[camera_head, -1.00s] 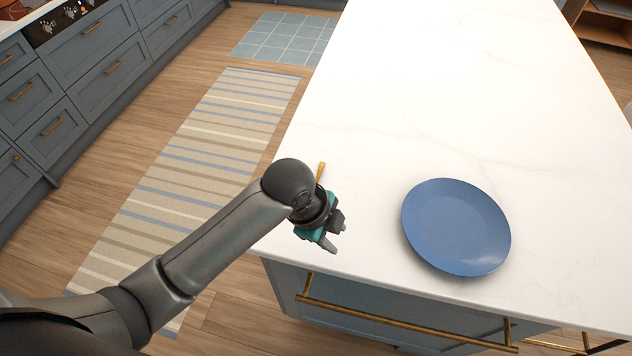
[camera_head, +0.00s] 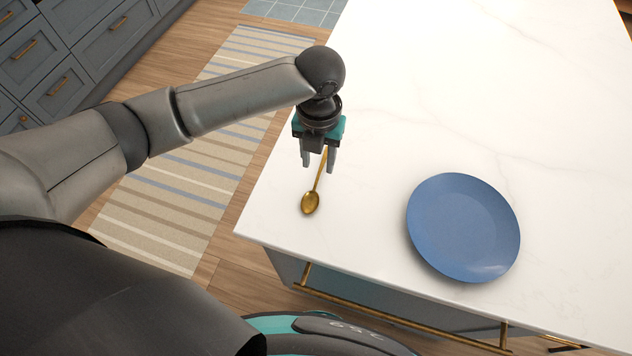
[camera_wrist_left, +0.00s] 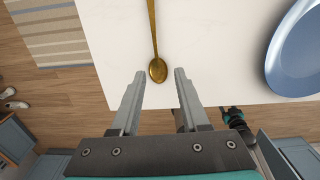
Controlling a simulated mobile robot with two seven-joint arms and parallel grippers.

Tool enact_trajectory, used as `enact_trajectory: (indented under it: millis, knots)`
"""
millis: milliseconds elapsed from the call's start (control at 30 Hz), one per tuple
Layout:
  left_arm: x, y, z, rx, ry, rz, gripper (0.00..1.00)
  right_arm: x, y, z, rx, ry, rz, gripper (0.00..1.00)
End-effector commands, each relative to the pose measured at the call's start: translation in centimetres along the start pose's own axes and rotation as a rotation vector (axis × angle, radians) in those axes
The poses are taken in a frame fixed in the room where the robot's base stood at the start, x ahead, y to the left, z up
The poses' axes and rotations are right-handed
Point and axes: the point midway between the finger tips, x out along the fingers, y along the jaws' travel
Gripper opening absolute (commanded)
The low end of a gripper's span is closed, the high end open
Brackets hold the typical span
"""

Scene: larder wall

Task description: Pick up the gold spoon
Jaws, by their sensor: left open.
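The gold spoon (camera_head: 311,201) lies on the white countertop near its front left corner, bowl toward me and handle running away under my left gripper. My left gripper (camera_head: 319,165) is open and points down over the spoon's handle. In the left wrist view the spoon (camera_wrist_left: 157,69) shows with its bowl just beyond and between the fingertips of my open left gripper (camera_wrist_left: 159,77). Nothing is between the fingers' inner faces in grip. The far end of the handle is hidden behind the gripper in the head view. My right gripper is not clearly shown.
A blue plate (camera_head: 463,228) lies on the countertop (camera_head: 480,110) to the right of the spoon. The counter's front edge has brass-handled drawers below. A striped rug (camera_head: 200,180) lies on the wooden floor at left. The counter beyond the plate is clear.

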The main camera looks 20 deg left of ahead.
Motion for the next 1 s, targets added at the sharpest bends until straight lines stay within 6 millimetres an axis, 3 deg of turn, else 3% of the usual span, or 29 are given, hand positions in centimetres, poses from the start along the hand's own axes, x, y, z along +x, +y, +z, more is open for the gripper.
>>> enact_trajectory:
  millis: [133,433,700,1000]
  knots:
    - [2.9,0.0,0.0,-0.001,0.001,0.0,0.45,0.2,0.0,0.2,-0.001,-0.003,0.0,0.5]
    - [5.1,0.2,0.1,-0.002,0.0,0.0,0.45,0.3,0.0,0.2,-0.002,-0.003,0.0,0.5]
    - [8.8,0.7,0.2,-0.002,0.0,-0.001,0.45,0.5,0.3,0.2,-0.003,-0.004,0.003,0.5]
    - [9.5,0.7,0.3,0.0,-0.003,-0.001,0.45,0.5,0.3,0.1,-0.003,-0.002,0.004,0.5]
